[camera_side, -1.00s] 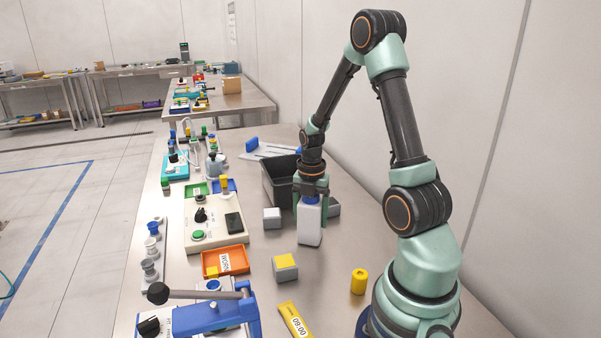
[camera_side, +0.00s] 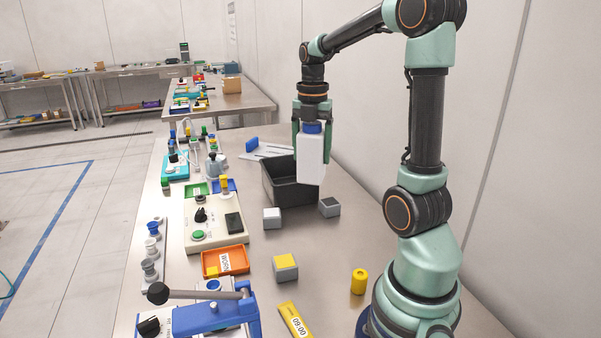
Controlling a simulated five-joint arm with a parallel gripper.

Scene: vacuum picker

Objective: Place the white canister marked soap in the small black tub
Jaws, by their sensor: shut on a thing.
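The white canister (camera_side: 311,160) with a blue cap is upright in my gripper (camera_side: 312,129), which is shut on it near the cap. No soap marking can be read on the side that shows. The small black tub (camera_side: 284,194) stands on the steel table behind the canister in this view. The canister hides the tub's right part.
Grey blocks (camera_side: 271,218) and (camera_side: 329,207) sit in front of the tub. A yellow-topped block (camera_side: 285,267), an orange tray (camera_side: 224,262) and a yellow cylinder (camera_side: 358,281) are nearer. A control panel (camera_side: 216,222) stands left. Bare table lies right of the blocks.

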